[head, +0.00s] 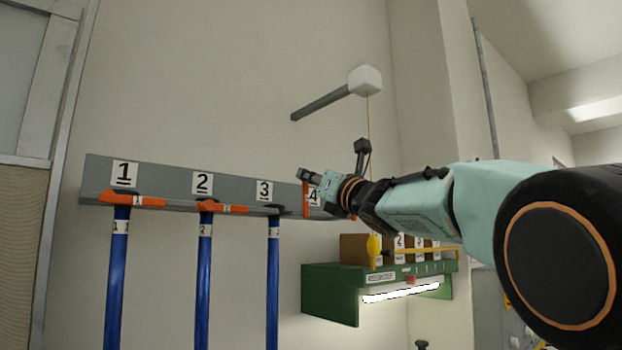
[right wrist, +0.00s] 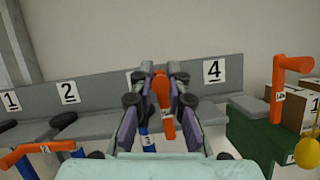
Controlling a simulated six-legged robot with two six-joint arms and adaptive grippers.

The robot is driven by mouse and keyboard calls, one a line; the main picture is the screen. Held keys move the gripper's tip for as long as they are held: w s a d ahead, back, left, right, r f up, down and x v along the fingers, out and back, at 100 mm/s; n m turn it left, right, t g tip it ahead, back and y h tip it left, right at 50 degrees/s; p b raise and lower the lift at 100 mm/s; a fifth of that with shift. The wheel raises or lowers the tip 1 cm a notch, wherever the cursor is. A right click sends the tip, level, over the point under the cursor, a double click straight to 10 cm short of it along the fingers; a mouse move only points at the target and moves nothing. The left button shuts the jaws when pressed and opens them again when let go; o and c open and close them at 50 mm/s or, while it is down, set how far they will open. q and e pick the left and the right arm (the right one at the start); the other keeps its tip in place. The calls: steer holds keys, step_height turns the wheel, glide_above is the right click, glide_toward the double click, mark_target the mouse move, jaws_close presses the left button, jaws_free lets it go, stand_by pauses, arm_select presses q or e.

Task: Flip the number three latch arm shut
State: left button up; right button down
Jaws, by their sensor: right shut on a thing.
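The grey rack rail (head: 225,192) on the wall carries number plates 1 to 4. The number three latch arm (head: 306,201) is orange and stands roughly upright, right of plate 3 (head: 264,190). My right gripper (head: 308,176) is at its upper end. In the right wrist view my right gripper (right wrist: 161,85) is shut on this arm (right wrist: 165,118), which sits between the fingers. The blue rod (head: 273,290) hangs below plate 3. Plate 3 is mostly hidden by the fingers in the right wrist view. My left gripper is out of view.
Orange latch arms one (head: 132,199) and two (head: 222,207) lie across their blue rods. Latch arm four (right wrist: 279,90) stands up near plate 4 (right wrist: 214,71). A green shelf (head: 330,292) with brown boxes and a yellow knob (head: 374,245) is below right. A white block (head: 365,80) hangs above.

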steer(key=shift+w+d+f, duration=0.1)
steer(key=shift+d+f, duration=0.05)
steer(key=shift+a, duration=0.2)
steer(key=shift+s+a+f+n+g+y+b, duration=0.35)
steer(key=shift+a+n+g+y+b, duration=0.3)
steer(key=shift+n, duration=1.05)
steer(key=shift+s+a+f+n+g+y+b, duration=0.25)
steer(key=shift+s+a+n+g+y+b, duration=0.4)
steer(key=shift+n, duration=1.05)
steer(key=shift+s+a+f+n+g+y+b, duration=0.3)
steer(key=shift+n+g+y+b, duration=0.45)
steer(key=shift+n, duration=0.95)
steer(key=shift+a, duration=0.1)
steer(key=c, duration=1.3)
jaws_free()
steer(key=shift+r, duration=0.2)
